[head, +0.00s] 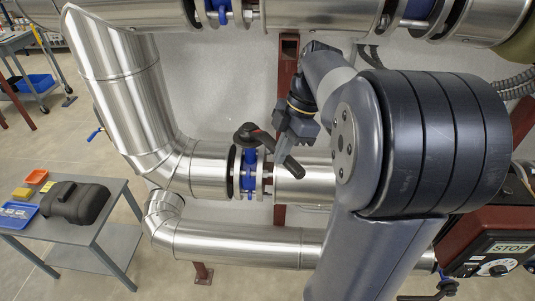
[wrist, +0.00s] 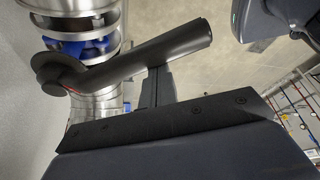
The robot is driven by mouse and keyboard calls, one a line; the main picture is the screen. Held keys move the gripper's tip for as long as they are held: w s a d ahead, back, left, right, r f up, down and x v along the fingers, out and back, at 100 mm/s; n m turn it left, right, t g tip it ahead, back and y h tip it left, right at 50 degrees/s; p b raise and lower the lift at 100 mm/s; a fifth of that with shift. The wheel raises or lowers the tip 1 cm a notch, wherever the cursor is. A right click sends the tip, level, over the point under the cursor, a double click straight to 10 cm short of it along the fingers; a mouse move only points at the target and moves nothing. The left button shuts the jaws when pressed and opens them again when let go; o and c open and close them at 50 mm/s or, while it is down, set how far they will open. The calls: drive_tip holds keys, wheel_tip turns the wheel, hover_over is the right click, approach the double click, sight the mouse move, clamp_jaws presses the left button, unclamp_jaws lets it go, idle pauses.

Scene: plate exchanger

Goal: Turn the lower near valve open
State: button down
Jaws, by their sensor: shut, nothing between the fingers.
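The lower near valve has a blue body (head: 248,174) between flanges on the lower silver pipe. Its black lever handle (head: 262,143) slants down and right from a round hub in the head view. In the wrist view the handle (wrist: 150,55) crosses the upper middle, with the hub at its left end and the blue valve body (wrist: 82,47) behind. My gripper (head: 282,142) is beside the lever's middle, shut and empty. Part of its dark body covers the lower wrist view. I cannot tell whether it touches the lever.
An upper pipe with blue valves (head: 219,10) runs along the top. A lower pipe (head: 235,245) runs beneath the valve. A grey side table (head: 90,232) with a black case (head: 75,203) stands left. A control box marked STOP (head: 500,250) is at lower right.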

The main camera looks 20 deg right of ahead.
drive_tip(key=shift+w+d, duration=0.25)
drive_tip(key=shift+d, duration=0.8)
drive_tip(key=shift+w+d, duration=0.25)
drive_tip(key=shift+d, duration=0.75)
drive_tip(key=shift+a, duration=0.1)
